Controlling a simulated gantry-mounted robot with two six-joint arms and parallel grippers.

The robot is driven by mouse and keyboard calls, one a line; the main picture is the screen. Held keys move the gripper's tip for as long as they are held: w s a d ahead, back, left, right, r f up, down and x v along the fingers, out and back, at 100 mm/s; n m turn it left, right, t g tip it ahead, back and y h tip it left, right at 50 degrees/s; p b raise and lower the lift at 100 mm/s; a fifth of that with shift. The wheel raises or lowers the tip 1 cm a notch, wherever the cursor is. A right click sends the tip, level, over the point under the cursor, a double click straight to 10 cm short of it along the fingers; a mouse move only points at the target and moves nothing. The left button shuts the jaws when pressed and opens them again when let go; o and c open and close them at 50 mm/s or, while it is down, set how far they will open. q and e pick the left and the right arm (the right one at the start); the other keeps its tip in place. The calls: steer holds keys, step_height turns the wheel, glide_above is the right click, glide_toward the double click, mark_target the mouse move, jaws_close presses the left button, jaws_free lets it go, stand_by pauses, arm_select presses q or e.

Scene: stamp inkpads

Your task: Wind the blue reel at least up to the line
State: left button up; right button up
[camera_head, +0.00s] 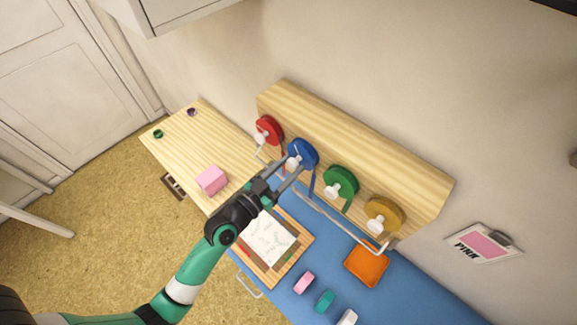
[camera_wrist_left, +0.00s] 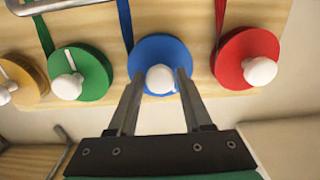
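The blue reel (camera_head: 303,153) is mounted on the wooden back board, between the red and green reels. It has a white knob (camera_wrist_left: 160,79) on its face. A blue ribbon (camera_wrist_left: 125,22) runs from it; I cannot make out a line on it. My left gripper (camera_head: 291,166) is at the blue reel, with its fingers apart on either side of the knob. In the left wrist view the gripper (camera_wrist_left: 160,88) frames the knob, and I see no clear grip on it. My right gripper is not in view.
The red reel (camera_head: 268,130), green reel (camera_head: 341,182) and yellow reel (camera_head: 384,215) flank the blue one closely. A metal rail (camera_head: 335,222) runs below them. A pink block (camera_head: 211,180), papers (camera_head: 268,238) and an orange tray (camera_head: 367,264) lie on the worktop.

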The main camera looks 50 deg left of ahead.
arm_select(q)
jaws_close()
